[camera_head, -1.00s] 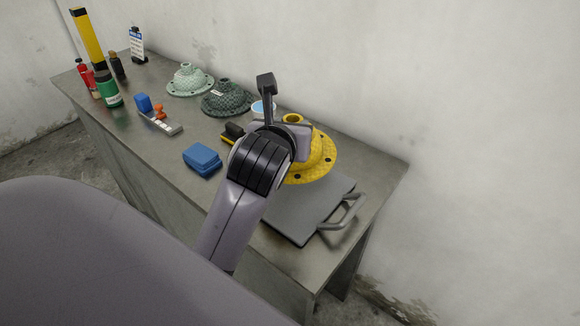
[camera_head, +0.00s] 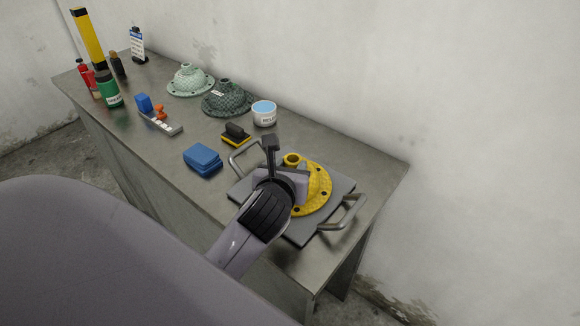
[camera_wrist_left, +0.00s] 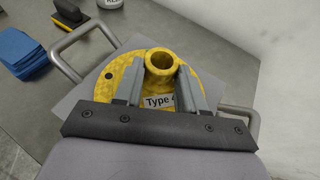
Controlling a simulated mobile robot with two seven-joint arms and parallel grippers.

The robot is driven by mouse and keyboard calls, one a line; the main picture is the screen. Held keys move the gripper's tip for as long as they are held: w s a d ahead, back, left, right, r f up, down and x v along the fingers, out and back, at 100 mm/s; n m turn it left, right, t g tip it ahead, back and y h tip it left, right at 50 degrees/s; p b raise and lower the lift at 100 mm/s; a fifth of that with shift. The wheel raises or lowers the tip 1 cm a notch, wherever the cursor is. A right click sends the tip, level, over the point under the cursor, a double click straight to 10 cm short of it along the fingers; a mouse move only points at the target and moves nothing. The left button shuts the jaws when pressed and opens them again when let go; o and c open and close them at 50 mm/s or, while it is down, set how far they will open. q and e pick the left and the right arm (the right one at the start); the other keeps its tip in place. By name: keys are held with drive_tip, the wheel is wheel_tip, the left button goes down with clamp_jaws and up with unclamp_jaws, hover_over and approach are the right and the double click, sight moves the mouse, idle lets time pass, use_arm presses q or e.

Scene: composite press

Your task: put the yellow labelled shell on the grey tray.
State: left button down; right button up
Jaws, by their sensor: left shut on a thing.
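The yellow labelled shell (camera_head: 318,191) is a flanged cone with a short open neck. It is over the grey tray (camera_head: 336,190), inside the tray's outline; whether its flange touches the tray I cannot tell. In the left wrist view the shell (camera_wrist_left: 206,91) shows a white label reading "Type" with its end hidden. My left gripper (camera_wrist_left: 160,88) is shut on the shell, one finger on each side of the neck. In the head view my left gripper and wrist (camera_head: 285,180) hide the shell's left part. The tray (camera_wrist_left: 75,101) has a metal handle at each end. My right gripper is not in view.
Dark green (camera_head: 227,100) and pale green shells (camera_head: 190,82) stand farther back. Several bottles are at the far left. A wall runs behind the table.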

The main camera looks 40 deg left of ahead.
use_arm(q)
drive_tip(key=shift+f, duration=0.15)
drive_tip(key=c, duration=0.7)
unclamp_jaws()
drive_tip(key=shift+o, duration=0.2)
drive_tip(key=shift+r, duration=0.2)
drive_tip(key=v, duration=0.7)
drive_tip(key=shift+s+b, duration=0.25)
drive_tip(key=shift+b, duration=0.1)
drive_tip(key=shift+d, duration=0.15)
